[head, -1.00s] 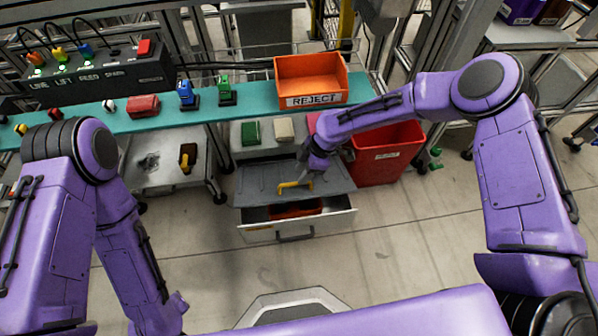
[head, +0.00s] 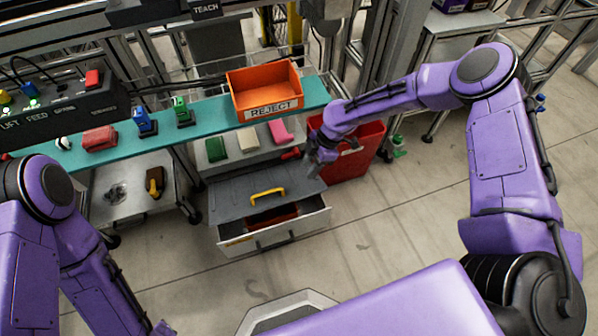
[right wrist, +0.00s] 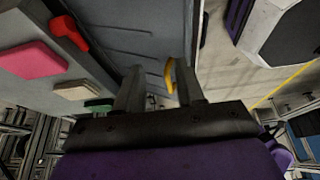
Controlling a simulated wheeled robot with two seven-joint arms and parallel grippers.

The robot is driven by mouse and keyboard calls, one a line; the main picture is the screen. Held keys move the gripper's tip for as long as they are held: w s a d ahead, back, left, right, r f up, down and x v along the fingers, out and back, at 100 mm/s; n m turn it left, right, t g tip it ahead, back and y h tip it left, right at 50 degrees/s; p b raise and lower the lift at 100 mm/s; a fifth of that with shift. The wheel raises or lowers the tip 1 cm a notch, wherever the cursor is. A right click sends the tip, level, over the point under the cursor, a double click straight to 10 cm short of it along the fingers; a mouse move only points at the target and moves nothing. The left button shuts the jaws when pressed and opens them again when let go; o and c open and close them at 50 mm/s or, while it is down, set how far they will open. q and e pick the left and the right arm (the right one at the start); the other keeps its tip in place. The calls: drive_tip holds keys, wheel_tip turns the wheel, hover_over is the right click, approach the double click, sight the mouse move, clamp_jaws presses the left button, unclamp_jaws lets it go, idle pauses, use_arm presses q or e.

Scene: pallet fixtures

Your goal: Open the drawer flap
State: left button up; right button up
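The grey drawer flap (head: 235,201) lies over the back part of the drawer, with a yellow handle (head: 267,195) on it. The drawer (head: 277,238) is pulled out, and its front part is uncovered with an orange-red thing inside. My right gripper (head: 315,168) is above the flap's right end, to the right of the handle and apart from it. In the right wrist view its two fingers (right wrist: 158,88) are spread and empty, and the yellow handle (right wrist: 170,75) shows beyond them. My left gripper is out of view; its arm runs off the bottom edge.
A red bin (head: 352,160) stands right behind my right gripper. An orange REJECT tray (head: 264,92) sits on the teal shelf (head: 215,118). Green, cream and pink blocks lie behind the flap, with a red handle (head: 291,153) near the gripper. The floor in front is clear.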

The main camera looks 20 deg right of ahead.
drive_tip(key=b, duration=0.5)
approach(270, 192)
drive_tip(key=d, duration=0.4)
drive_tip(key=s+a+r+t+b, duration=0.1)
drive_tip(key=a+r+b, duration=0.1)
drive_tip(key=a+b, duration=0.25)
drive_tip(key=b+x, duration=0.4)
drive_tip(key=x, duration=0.5)
drive_tip(key=shift+f, duration=0.45)
clamp_jaws()
